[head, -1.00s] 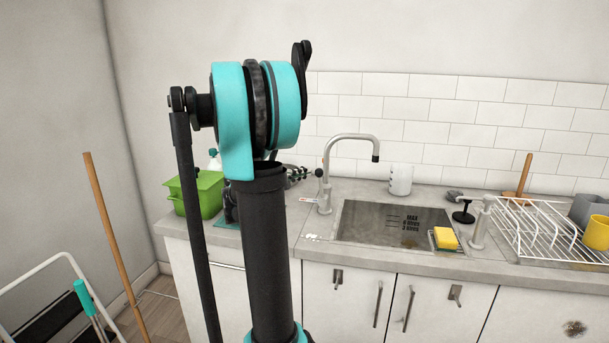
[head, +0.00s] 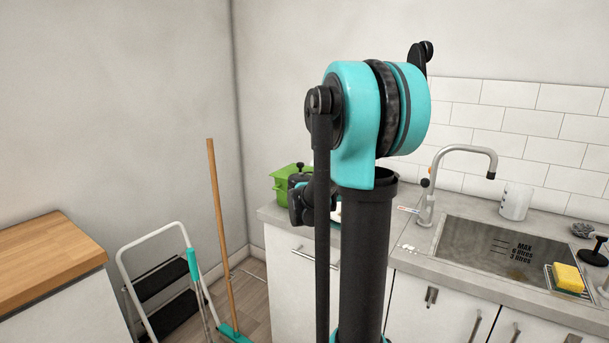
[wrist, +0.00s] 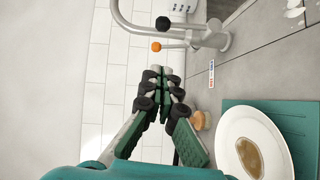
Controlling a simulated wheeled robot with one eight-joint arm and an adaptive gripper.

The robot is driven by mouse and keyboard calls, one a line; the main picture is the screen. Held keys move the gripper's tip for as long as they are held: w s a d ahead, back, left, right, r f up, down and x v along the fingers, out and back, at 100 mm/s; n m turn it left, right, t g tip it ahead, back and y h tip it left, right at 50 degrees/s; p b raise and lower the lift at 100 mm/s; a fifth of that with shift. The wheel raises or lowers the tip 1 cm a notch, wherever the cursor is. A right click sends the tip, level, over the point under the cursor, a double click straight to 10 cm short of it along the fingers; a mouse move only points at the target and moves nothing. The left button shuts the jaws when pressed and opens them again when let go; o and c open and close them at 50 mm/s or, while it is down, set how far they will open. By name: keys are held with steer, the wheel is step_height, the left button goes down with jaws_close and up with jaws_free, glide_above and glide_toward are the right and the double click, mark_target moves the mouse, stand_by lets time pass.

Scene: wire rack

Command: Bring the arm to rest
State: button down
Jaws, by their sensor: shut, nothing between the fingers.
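My arm (head: 365,240) rises in front of the head camera, its teal and black joint at the top. Most of my gripper is hidden behind the arm in the head view. In the wrist view my gripper (wrist: 160,78) has its fingers together at the tips, with nothing between them. It is over the counter (wrist: 232,83), left of a white plate (wrist: 230,124) with a brown stain. The tap (wrist: 205,38) shows beyond the fingertips; I cannot tell the gap between them.
The sink (head: 490,248) with a yellow sponge (head: 568,277) lies right of my arm. A green container (head: 286,186) stands at the counter's left end. A step stool (head: 160,285), a broom (head: 219,220) and a wooden worktop (head: 45,252) are at left. Floor shows between.

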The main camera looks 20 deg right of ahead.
steer(key=s+a+f+t+y, duration=0.1)
steer(key=s+a+f+y, duration=0.15)
steer(key=f, duration=0.35)
steer(key=s+a+f+y, duration=0.2)
steer(key=s+f+y, duration=0.1)
steer(key=f, duration=0.2)
steer(key=s+a+f+y, duration=0.4)
steer(key=a+f, duration=0.1)
steer(key=a, duration=0.2)
steer(key=s+a+f+t+y, duration=0.1)
steer(key=s+a+f+y, duration=0.2)
steer(key=a+f, duration=0.2)
steer(key=s+a+f+t+y, duration=0.1)
steer(key=s+a+f+y, duration=0.3)
steer(key=a, duration=0.6)
steer(key=shift+s+a+f+y, duration=0.35)
steer(key=shift+f, duration=0.35)
